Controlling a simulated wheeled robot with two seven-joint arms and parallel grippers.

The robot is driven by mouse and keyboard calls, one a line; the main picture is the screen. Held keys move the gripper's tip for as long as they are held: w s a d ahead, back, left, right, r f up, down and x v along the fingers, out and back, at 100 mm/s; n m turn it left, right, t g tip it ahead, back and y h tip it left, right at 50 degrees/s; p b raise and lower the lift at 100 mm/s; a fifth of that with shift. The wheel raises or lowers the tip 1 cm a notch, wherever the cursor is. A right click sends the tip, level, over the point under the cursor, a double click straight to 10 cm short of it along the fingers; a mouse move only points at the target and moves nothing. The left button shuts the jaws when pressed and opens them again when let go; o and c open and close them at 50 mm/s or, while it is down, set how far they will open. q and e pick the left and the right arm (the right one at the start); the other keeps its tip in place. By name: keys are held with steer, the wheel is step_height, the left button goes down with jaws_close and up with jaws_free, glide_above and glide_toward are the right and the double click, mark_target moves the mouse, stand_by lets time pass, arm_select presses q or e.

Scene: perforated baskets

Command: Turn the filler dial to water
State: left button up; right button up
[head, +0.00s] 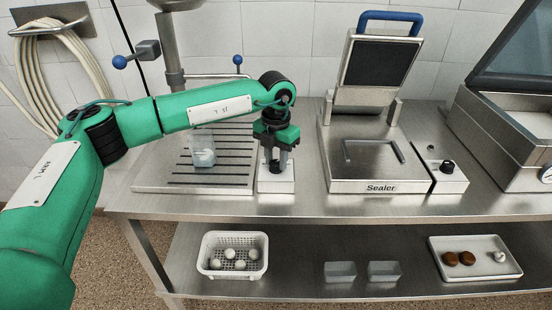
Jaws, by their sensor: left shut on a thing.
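The filler's small white control box (277,186) stands on the steel table at the right end of the slatted drip tray (160,182). My green left arm comes in from the left, and its gripper (276,166) points straight down over this box. The gripper is shut on the filler dial, which is mostly hidden between the dark fingers. I cannot read the dial's setting or any markings. A clear cup (204,158) with pale contents stands on the drip tray, partly behind my arm. My right gripper is not in view.
The sealer (376,186) stands to the right with its lid raised, a black knob (448,166) on its side box. An open-lidded machine (500,145) is at the far right. The lower shelf holds a white basket (232,273), two grey tubs and a white tray (480,274).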

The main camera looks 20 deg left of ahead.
mark_target(276, 162)
arm_select(q)
steer(key=shift+r, duration=0.15)
steer(key=o, duration=1)
steer(key=shift+c, duration=0.2)
steer(key=shift+r, duration=0.2)
step_height(276, 162, up, 13)
steer(key=b, duration=0.1)
steer(key=shift+r, duration=0.15)
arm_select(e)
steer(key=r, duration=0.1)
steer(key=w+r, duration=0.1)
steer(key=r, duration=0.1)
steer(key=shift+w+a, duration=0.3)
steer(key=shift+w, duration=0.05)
